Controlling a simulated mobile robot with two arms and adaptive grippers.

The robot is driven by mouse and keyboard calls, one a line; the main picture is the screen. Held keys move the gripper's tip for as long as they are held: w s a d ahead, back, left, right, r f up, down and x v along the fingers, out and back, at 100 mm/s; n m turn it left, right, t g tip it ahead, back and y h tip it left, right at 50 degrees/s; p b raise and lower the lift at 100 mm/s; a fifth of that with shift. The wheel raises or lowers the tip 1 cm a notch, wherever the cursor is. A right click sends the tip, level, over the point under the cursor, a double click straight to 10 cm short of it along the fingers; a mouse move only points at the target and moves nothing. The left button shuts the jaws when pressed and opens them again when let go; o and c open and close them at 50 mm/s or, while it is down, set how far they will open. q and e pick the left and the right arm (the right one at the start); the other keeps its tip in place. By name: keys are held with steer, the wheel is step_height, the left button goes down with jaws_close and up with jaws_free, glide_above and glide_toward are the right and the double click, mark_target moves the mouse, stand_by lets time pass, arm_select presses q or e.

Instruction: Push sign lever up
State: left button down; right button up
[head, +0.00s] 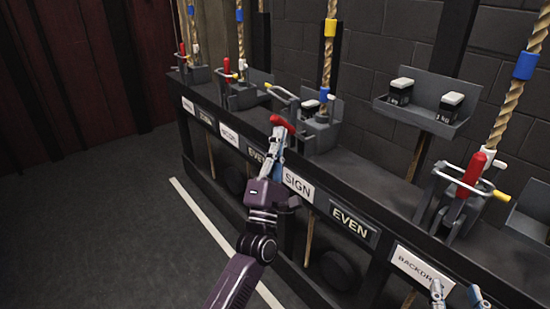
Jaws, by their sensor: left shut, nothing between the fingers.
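The sign lever (280,122) has a red handle and sits on the rail above the white SIGN label (298,185). Its handle tilts out over the front edge of the rail, unlike the more upright red handles beside it. My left gripper (276,138) is shut and empty, with its fingertips right below the red handle. I cannot tell whether they touch it. My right gripper (459,292) shows only in part at the bottom right edge, in front of the rail and below the BACKDROP label. Its fingers are apart.
Another red lever (472,172) stands to the right and one (227,68) to the left, each with a metal loop guard. Ropes rise behind the levers. A shelf (424,110) holds small weights. The floor (110,230) at left is clear.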

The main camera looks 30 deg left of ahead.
steer(key=s+d+f+g+h+p, duration=0.4)
steer(key=s+f+g, duration=0.65)
steer(key=f, duration=0.55)
arm_select(q)
steer(key=shift+w+d+r+m+g+h+p, duration=0.1)
steer(key=shift+w+r+m+g+h+p, duration=0.15)
steer(key=shift+r+m+h, duration=0.25)
steer(key=shift+w+d+r+m+g+h+p, duration=0.15)
steer(key=shift+r+m+g+h+p, duration=0.1)
steer(key=shift+r+m+h, duration=0.2)
arm_select(e)
steer(key=s+d+g+p, duration=0.2)
steer(key=s+d+g, duration=0.1)
steer(key=s, duration=0.6)
arm_select(q)
steer(key=w+d+r+m+g+h+p, duration=0.1)
steer(key=w+d+r+m+p, duration=0.1)
steer(key=w+r+p, duration=0.2)
steer(key=shift+w+d+r+g+p, duration=0.25)
steer(key=shift+w+r+g+p, duration=0.1)
steer(key=shift+w+p, duration=0.9)
arm_select(e)
steer(key=s+f, duration=0.2)
steer(key=f, duration=1)
steer(key=s+f+g, duration=0.1)
steer(key=f, duration=1)
steer(key=shift+s+d+f, duration=0.3)
steer(key=shift+s+f, duration=0.05)
steer(key=shift+f, duration=0.05)
